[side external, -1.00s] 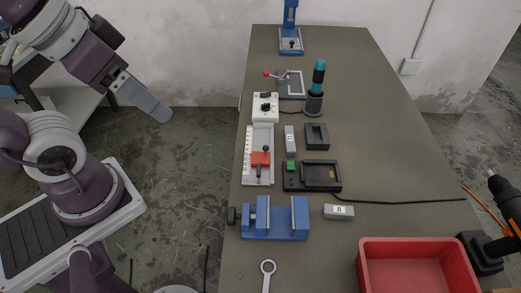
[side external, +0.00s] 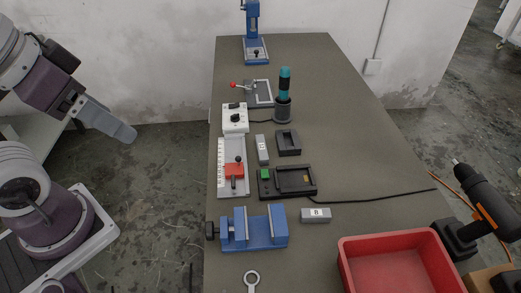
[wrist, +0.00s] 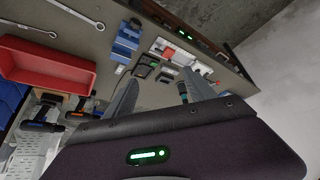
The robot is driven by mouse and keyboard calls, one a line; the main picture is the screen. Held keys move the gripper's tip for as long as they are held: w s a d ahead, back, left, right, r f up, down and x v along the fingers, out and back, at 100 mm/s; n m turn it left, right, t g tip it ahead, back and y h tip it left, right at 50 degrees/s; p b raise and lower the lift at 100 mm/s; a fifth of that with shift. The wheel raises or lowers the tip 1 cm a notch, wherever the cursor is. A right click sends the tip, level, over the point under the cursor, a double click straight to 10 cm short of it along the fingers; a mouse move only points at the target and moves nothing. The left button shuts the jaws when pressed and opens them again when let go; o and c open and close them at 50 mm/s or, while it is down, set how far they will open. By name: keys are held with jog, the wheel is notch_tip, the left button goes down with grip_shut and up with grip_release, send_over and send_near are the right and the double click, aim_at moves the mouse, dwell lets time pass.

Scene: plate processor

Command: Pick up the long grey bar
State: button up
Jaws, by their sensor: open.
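Two grey bars lie on the table. One grey bar (side external: 262,150), with a white label whose letter I cannot read surely, lies lengthwise away from the camera, right of the white fixture. The other grey bar (side external: 316,215), labelled B, lies crosswise, right of the blue vise. I cannot tell surely which is the longer. My gripper (side external: 130,135) is in the air left of the table, apart from both bars. In the wrist view my gripper (wrist: 162,80) shows two spread fingers with nothing between them.
The blue vise (side external: 254,230), white fixture (side external: 232,178), black tray (side external: 296,180), black block (side external: 288,142) and upright teal-handled tool (side external: 284,92) surround the bars. A red bin (side external: 400,265) and drill (side external: 485,215) are at front right. The table's right side is mostly clear, apart from a cable.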

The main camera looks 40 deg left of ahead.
jog(key=shift+c, duration=1.2)
jog(key=n+g+h, duration=0.1)
jog(key=n+g, duration=0.4)
jog(key=n, duration=0.4)
send_over(262, 146)
jog(key=s, duration=0.3)
notch_tip(262, 146, down, 20)
jog(key=shift+g+y, duration=0.3)
jog(key=shift+y, duration=0.2)
jog(key=w+f, duration=0.1)
jog(key=f, duration=0.4)
jog(key=w+f, duration=0.1)
jog(key=f, duration=0.4)
jog(key=w+f, duration=0.1)
jog(key=f, duration=0.4)
jog(key=shift+f, duration=0.35)
grip_shut()
